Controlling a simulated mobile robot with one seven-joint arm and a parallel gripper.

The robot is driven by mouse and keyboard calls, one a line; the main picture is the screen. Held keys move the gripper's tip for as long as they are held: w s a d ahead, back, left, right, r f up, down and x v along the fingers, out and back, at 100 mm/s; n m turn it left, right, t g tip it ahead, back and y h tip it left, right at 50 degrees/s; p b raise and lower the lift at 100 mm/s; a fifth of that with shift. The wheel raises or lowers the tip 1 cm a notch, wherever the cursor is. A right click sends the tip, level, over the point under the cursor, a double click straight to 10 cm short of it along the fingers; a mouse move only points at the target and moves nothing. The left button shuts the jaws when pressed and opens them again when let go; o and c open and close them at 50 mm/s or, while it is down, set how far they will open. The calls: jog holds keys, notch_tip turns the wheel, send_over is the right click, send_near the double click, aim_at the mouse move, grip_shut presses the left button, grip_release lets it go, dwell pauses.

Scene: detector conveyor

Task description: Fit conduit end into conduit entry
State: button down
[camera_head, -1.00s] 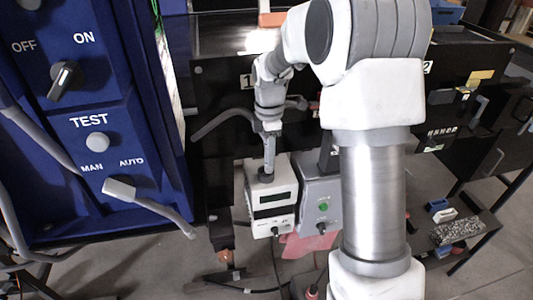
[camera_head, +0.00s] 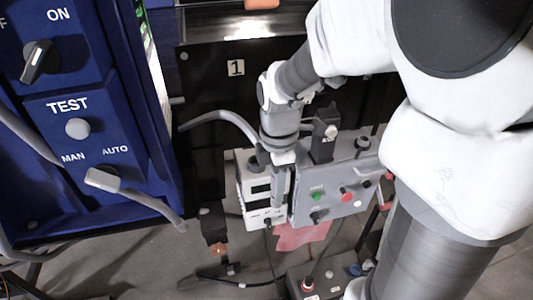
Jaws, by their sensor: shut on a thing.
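A grey curved conduit (camera_head: 222,115) arches from the left to my gripper (camera_head: 279,185), which hangs downward in front of a white box (camera_head: 246,182). My gripper is shut on the conduit near its end; the grip itself is small and partly hidden by my wrist. A dark round fitting (camera_head: 256,160), which looks like the conduit entry, shows at the top of the white box, just left of my fingers. I cannot tell whether the conduit's tip touches it.
A grey control box (camera_head: 335,190) with green and red buttons stands close on the right. A blue panel (camera_head: 95,150) with switches fills the left. A black panel (camera_head: 205,85) marked 1 is behind. A pink cloth (camera_head: 300,236) and cables lie below.

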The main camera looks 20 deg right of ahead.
jog(key=shift+f+m, duration=0.25)
jog(key=shift+m, duration=0.15)
jog(key=w+f+m, duration=0.8)
jog(key=f+m, duration=0.4)
jog(key=m, duration=0.5)
jog(key=shift+f, duration=0.15)
jog(key=shift+s+d, duration=0.15)
